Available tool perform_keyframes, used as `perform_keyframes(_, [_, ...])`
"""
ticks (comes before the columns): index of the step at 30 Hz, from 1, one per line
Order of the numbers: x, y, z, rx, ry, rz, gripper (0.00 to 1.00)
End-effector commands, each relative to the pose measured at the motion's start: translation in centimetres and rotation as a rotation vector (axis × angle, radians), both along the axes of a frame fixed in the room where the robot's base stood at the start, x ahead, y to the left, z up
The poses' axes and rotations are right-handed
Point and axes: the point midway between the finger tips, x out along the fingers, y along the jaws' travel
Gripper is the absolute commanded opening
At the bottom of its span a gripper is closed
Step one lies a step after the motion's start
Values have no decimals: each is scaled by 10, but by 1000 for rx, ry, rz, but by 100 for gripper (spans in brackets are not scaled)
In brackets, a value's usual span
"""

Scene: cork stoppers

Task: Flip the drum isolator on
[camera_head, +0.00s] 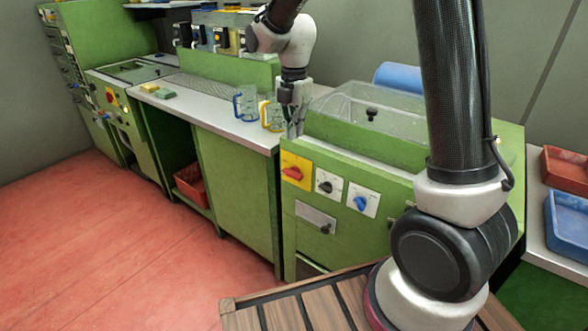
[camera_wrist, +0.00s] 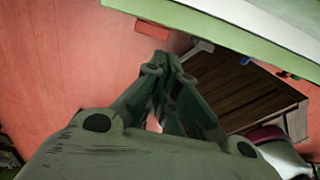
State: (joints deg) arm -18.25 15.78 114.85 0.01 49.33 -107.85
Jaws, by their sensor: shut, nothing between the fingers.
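A red rotary switch (camera_head: 293,173) sits on a yellow plate at the left end of the green machine's front panel. I cannot read any label on it, and its handle looks roughly level, slightly tilted. My gripper (camera_head: 294,130) points down, above and behind that switch, near the machine's left top edge, apart from the switch. In the wrist view, the fingers (camera_wrist: 163,72) come together, shut and empty. A red piece (camera_wrist: 152,27) shows beside the green edge there; I cannot tell whether it is the switch.
A black-knobbed switch (camera_head: 327,187) and a blue-knobbed switch (camera_head: 361,201) sit right of the red one. Blue-handled (camera_head: 246,104) and yellow-handled (camera_head: 271,115) clear jugs stand close left of my gripper. A clear cover (camera_head: 370,112) lies right. The red floor (camera_head: 120,240) is open in front.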

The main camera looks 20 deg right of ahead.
Motion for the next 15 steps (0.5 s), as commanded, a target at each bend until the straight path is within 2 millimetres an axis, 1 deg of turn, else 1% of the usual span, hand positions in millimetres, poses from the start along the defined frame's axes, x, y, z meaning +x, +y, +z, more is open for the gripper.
perform_keyframes(5, [0, 0, -12, 0, 2, -1, 0])
perform_keyframes(8, [-1, 0, -28, -1, 5, -1, 0])
perform_keyframes(15, [-1, 0, -80, -1, 5, -1, 0])
